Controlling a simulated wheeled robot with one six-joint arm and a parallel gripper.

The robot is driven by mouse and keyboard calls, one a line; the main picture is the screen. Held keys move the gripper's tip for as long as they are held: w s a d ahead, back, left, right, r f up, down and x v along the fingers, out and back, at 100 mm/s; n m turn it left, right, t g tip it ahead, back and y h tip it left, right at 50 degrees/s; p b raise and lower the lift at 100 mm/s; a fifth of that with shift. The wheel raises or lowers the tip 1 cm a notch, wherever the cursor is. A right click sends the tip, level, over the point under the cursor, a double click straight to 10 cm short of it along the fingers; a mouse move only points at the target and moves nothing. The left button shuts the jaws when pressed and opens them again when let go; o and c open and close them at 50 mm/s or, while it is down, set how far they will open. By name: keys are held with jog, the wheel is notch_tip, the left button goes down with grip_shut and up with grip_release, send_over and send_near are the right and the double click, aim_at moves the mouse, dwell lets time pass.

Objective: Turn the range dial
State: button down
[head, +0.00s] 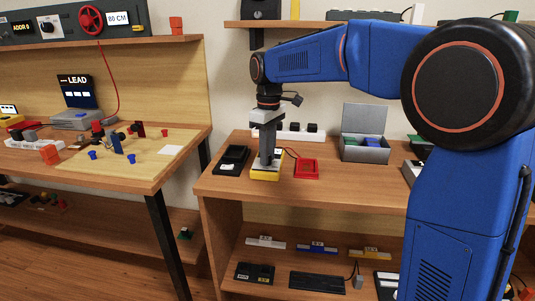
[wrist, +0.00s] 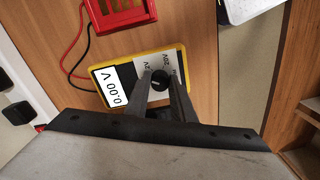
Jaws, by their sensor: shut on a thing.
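A yellow multimeter (head: 256,176) lies on the right-hand table under my arm. In the wrist view the multimeter (wrist: 181,60) shows a display (wrist: 112,87) reading 0.00 V and a grey face with range marks, partly covered. Its black round range dial (wrist: 160,79) has a light pointer mark. My gripper (wrist: 158,90) points down at the multimeter with its two fingers on either side of the dial, shut on it. In the head view my gripper (head: 267,161) hides the dial.
A red frame-like tray (head: 306,169) lies right of the multimeter, and a black device (head: 232,160) lies left. Red and black leads (wrist: 75,50) run beside the meter. An open grey box (head: 365,152) and a white strip with black blocks (head: 293,135) stand behind.

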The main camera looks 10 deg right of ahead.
jog(key=shift+n, duration=2.1)
jog(key=c, duration=1.5)
grip_release()
jog(key=r, duration=1.7)
jog(key=shift+w+d+r, duration=0.1)
jog(key=shift+w+r, duration=0.1)
jog(key=shift+w, duration=0.15)
